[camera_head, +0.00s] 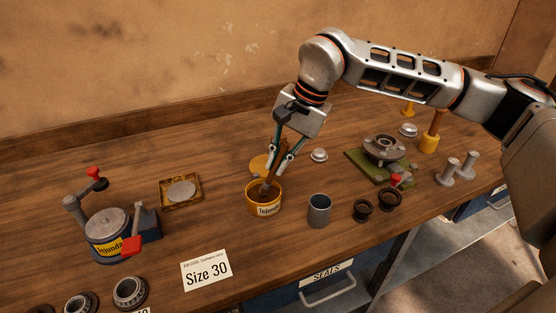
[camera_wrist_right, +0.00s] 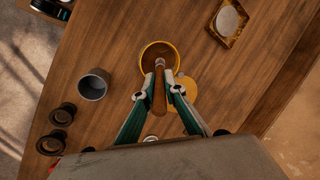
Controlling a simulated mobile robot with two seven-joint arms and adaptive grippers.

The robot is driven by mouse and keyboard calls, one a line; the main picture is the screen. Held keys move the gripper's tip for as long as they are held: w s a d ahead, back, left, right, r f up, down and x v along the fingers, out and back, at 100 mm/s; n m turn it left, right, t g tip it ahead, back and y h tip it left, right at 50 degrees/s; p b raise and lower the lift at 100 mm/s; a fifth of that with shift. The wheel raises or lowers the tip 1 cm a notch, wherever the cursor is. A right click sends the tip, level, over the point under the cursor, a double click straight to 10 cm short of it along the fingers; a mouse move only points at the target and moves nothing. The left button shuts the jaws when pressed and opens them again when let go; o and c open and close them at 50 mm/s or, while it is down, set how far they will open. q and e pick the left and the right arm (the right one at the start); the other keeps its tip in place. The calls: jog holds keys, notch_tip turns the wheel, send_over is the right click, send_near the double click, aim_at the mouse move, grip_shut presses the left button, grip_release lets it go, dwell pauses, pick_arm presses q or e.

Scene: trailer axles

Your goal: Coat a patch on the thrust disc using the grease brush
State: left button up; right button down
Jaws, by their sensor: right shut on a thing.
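The grease brush (camera_wrist_right: 159,94) has a brown wooden handle and shows between the fingers of my right gripper (camera_wrist_right: 160,92). My right gripper (camera_head: 276,163) is shut on the handle, above the yellow grease tub (camera_head: 264,206). The brush's lower end reaches into the tub's opening, and its bristles are hard to make out. The tub (camera_wrist_right: 143,66) also shows in the right wrist view, with brown contents. A round grey disc (camera_head: 181,191) lies in a square wooden tray (camera_head: 165,205) to the left of the tub; it looks like the thrust disc. My left gripper is not in view.
A yellow lid (camera_head: 259,164) lies behind the tub. A grey cup (camera_head: 319,210) and two dark rings (camera_head: 363,210) stand to the right. A hub on a green mat (camera_head: 359,166) is farther right. A clamped canister (camera_head: 107,230) is at left. Wood between tub and tray is clear.

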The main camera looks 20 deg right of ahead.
jog(key=shift+r+p, duration=2.65)
jog(key=shift+r, duration=0.85)
